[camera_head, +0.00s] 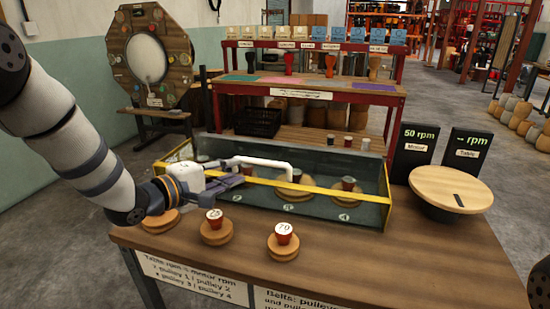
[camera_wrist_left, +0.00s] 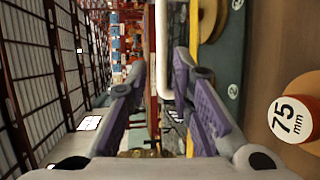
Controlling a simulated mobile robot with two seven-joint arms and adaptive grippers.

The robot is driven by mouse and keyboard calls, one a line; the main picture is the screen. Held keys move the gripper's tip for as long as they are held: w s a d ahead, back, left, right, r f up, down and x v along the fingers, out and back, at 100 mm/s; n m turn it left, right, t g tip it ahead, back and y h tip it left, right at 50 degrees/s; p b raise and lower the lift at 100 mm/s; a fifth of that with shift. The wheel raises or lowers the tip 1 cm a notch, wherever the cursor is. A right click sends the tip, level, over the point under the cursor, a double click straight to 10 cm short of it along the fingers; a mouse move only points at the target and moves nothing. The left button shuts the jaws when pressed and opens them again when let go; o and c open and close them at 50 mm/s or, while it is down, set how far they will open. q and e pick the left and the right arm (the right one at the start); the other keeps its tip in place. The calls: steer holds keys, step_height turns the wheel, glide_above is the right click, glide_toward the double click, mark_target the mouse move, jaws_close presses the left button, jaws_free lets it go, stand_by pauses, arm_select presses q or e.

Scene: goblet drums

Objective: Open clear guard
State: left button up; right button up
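The clear guard (camera_head: 322,215) is a see-through box with yellow edges, standing over several pulleys on the wooden table; it looks closed. Its white bar handle (camera_head: 262,161) runs along the top front, and also shows in the left wrist view (camera_wrist_left: 161,40). My left gripper (camera_head: 238,178) is at the guard's left part, close to the handle's left end. In the left wrist view its purple-padded fingers (camera_wrist_left: 160,75) are apart, with the white bar in the gap between or just beyond the tips. I cannot tell whether they touch it. My right gripper is not in view.
Red pulleys on round wooden stands, one (camera_head: 283,233) marked 70, stand along the table front; a 75 mm pulley (camera_wrist_left: 290,120) is close in the wrist view. A round wooden turntable (camera_head: 450,188) and rpm displays (camera_head: 414,146) are at right. A shelf (camera_head: 310,88) stands behind.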

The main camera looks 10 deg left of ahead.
mark_target(260, 163)
arm_select(q)
steer(key=x, duration=0.3)
steer(key=b+x, duration=0.1)
steer(key=x, duration=0.2)
steer(key=b+x, duration=0.1)
steer(key=x, duration=0.3)
steer(key=shift+f, duration=0.45)
steer(key=shift+w+d+r, duration=0.1)
steer(key=shift+w+d, duration=0.05)
steer(key=shift+w, duration=0.15)
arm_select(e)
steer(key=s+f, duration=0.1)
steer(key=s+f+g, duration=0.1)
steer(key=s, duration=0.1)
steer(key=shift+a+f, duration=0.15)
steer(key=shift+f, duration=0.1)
arm_select(q)
jaws_close()
